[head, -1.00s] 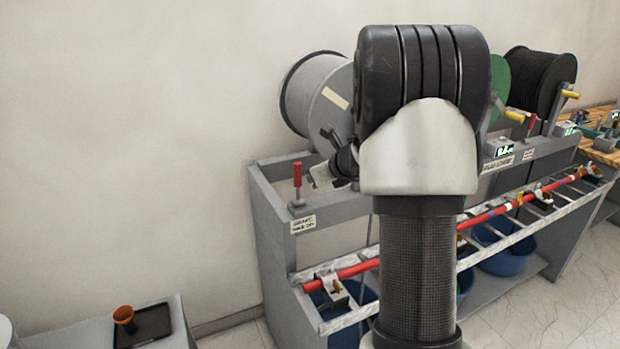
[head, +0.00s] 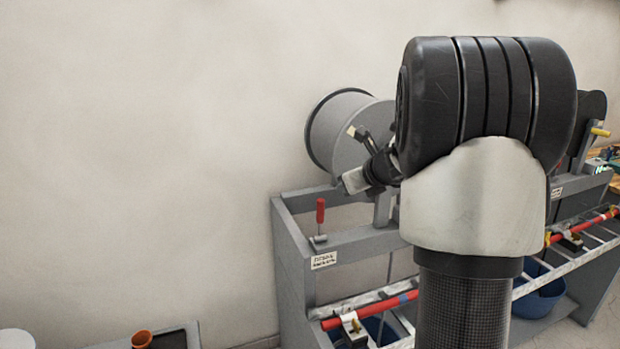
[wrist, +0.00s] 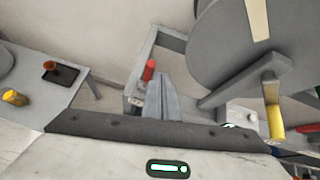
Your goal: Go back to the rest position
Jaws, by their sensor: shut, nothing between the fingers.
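My gripper (wrist: 163,98) shows in the wrist view with its two grey fingers together and nothing between them. It is in the air, in front of the grey workbench frame (wrist: 178,40). In the head view my bent arm stands large right of centre. Part of my wrist shows left of its elbow, in front of the grey cable reel (head: 340,128); the fingers cannot be made out there.
A red-handled clamp (head: 320,212) stands on the workbench (head: 294,262); a red bar (head: 370,308) runs along its lower rack. My arm hides much of the bench. An orange cup (head: 141,339) is at bottom left. The wall area at left is clear.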

